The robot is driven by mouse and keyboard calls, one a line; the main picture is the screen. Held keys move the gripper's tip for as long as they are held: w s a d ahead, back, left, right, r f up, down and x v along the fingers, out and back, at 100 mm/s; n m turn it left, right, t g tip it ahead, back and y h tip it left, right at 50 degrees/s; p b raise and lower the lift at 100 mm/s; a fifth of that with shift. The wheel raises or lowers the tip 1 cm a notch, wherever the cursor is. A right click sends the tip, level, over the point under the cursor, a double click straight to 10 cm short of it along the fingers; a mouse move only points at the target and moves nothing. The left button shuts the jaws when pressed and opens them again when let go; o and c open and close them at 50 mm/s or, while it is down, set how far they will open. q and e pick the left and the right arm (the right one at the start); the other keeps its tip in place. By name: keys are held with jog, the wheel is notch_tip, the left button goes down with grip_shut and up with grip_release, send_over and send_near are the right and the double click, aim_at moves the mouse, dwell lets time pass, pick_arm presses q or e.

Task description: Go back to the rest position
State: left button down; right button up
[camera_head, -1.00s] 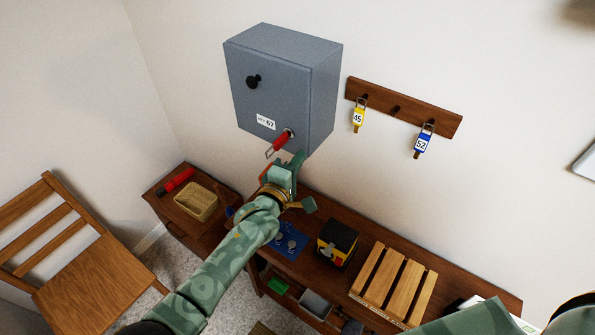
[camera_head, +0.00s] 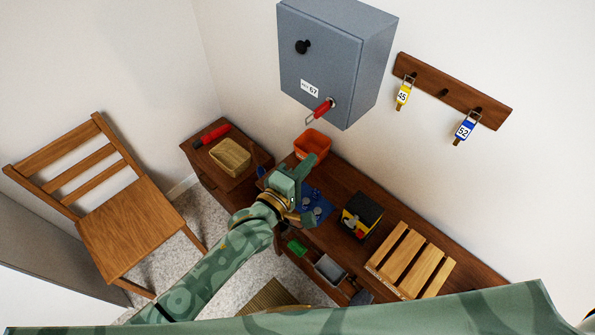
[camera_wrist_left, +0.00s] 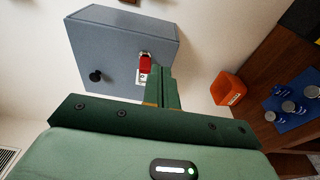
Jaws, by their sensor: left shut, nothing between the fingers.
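My left gripper (camera_head: 309,164) is shut and empty, in the air over the left part of the brown bench and below the cabinet. Its closed fingers (camera_wrist_left: 163,88) also show in the left wrist view, in front of the cabinet's lower edge. The grey wall cabinet (camera_head: 320,60) has its door shut, with a black knob and a label reading 67. A red padlock (camera_head: 320,110) hangs at its lower front corner, apart from my gripper. My right gripper is out of view; a green part of my own body crosses the bottom of the head view.
The bench (camera_head: 345,180) carries an orange bin (camera_head: 313,142), a blue mat, a black-yellow box (camera_head: 360,215) and a slatted wooden rack (camera_head: 410,262). Yellow and blue tags hang on the wall rail (camera_head: 445,92). A wooden chair (camera_head: 135,225) stands at left.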

pick_arm(q)
jog(key=s+a+f+m+g+y+b, duration=0.2)
jog(key=s+a+f+m+y, duration=0.3)
jog(key=f, duration=0.7)
jog(key=s+a+f+m+g+b, duration=0.2)
jog(key=a+f+m, duration=0.1)
jog(key=a+f, duration=0.65)
jog(key=s+a+f+m+g+y+b, duration=0.1)
jog(key=s+a+f+m+y+b, duration=0.25)
jog(key=f, duration=0.95)
jog(key=s+a+f+g+y+b, duration=0.1)
jog(key=s+a+f+g+b, duration=0.1)
jog(key=s+f, duration=0.6)
jog(key=s+a+f+m+g+y+b, duration=0.1)
jog(key=s+a+f+g+b, duration=0.2)
jog(key=s+a+f, duration=0.4)
jog(key=s+a+f+m+g+y+b, duration=0.1)
jog(key=s+a+f+b, duration=0.3)
jog(key=s+f, duration=0.5)
jog(key=s+g, duration=0.1)
jog(key=s, duration=0.6)
jog(key=shift+s+a+f+g+b, duration=0.15)
jog(key=shift+s+g+b, duration=0.15)
jog(key=shift+g+b, duration=0.1)
